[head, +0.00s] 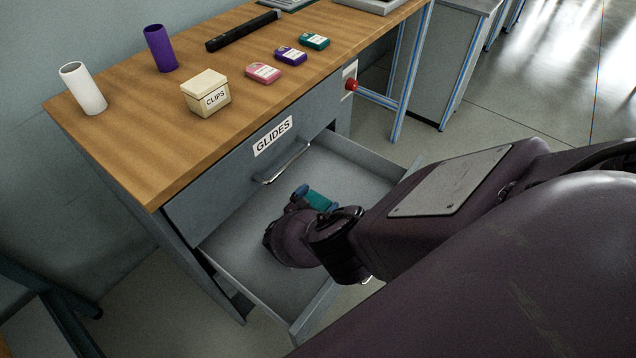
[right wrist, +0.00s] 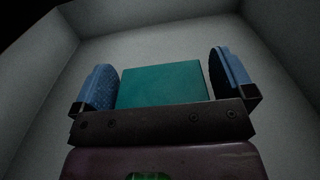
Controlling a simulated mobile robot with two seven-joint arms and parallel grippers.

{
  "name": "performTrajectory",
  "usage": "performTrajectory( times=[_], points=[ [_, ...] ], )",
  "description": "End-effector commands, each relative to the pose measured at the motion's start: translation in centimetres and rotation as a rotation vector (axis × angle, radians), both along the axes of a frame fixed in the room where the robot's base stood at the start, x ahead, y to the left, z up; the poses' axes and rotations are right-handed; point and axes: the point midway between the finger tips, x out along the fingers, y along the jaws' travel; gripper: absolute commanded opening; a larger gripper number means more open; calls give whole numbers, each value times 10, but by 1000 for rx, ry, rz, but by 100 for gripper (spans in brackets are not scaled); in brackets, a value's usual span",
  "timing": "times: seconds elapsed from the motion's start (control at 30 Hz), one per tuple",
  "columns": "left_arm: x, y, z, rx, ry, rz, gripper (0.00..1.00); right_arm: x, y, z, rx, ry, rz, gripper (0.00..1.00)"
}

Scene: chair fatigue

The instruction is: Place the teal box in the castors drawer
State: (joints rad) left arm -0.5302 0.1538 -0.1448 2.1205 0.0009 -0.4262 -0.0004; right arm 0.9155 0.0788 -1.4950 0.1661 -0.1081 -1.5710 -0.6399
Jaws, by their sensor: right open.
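A teal box (head: 318,201) lies inside an open grey drawer (head: 237,242), below the shut drawer labelled GLIDES (head: 272,137). The open drawer's own label is not visible. My right gripper (head: 317,199) reaches down into this drawer. In the right wrist view the teal box (right wrist: 163,84) sits between the two blue-padded fingers, with a narrow gap at each side, so the jaws (right wrist: 163,88) are open around it. Whether the box rests on the drawer floor is hard to tell. My left gripper is not in view.
On the wooden top (head: 140,150) stand a cream CLIPS box (head: 206,93), white and purple cylinders, and a row of small pink, purple and teal (head: 315,41) labelled packs. A red knob (head: 351,85) sits by the GLIDES drawer. The open drawer's walls surround my right gripper.

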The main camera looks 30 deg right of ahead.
Motion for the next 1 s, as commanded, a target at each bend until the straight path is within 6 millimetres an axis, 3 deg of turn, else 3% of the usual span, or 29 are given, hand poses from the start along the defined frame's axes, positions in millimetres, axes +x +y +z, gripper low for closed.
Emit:
performTrajectory(
  times=[0.3, 0.5, 1.0],
  points=[
    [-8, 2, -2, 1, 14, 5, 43, -16, 46, 0, 4, 0, 2, 100],
    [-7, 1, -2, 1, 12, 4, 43, -23, 65, -1, 3, 1, 1, 100],
    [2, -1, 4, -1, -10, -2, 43, -24, 70, 0, 1, 0, 0, 100]
  ],
)
